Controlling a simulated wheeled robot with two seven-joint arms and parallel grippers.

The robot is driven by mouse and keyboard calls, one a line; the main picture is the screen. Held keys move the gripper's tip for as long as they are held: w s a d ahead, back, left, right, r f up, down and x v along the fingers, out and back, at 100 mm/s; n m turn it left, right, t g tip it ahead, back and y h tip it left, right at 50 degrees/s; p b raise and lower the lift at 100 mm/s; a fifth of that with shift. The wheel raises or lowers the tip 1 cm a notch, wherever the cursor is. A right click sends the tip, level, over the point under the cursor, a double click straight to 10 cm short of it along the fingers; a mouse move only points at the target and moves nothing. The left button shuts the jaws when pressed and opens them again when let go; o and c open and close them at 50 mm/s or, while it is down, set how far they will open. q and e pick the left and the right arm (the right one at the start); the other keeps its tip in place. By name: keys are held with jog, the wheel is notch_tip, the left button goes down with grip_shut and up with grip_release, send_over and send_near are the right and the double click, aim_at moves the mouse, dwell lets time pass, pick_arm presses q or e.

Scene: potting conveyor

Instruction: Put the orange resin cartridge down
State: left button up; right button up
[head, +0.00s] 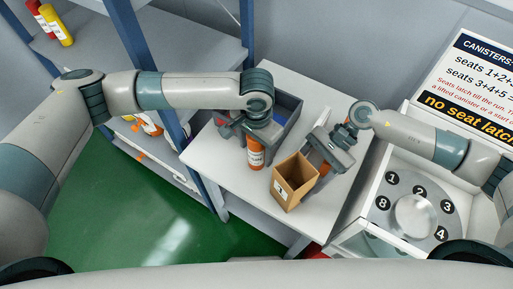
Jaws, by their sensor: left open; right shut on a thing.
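The orange resin cartridge (255,153) has a pale label and stands roughly upright at the front of the white table. My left gripper (246,138) is open directly over it and hides its top; I cannot tell whether the fingers touch it. A small open cardboard box (283,194) with a white label is to the right of the cartridge. The fingertips are partly hidden by the box.
A dark grey bin (289,106) stands behind my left gripper on the white table (225,161). At right is a round plate with numbered seats (413,214) and a sign (480,75). Shelving at left holds red and yellow cartridges (55,25).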

pick_arm(q)
jog(key=c, duration=1.5)
jog(key=shift+r, duration=0.1)
notch_tip(320, 180, up, 10)
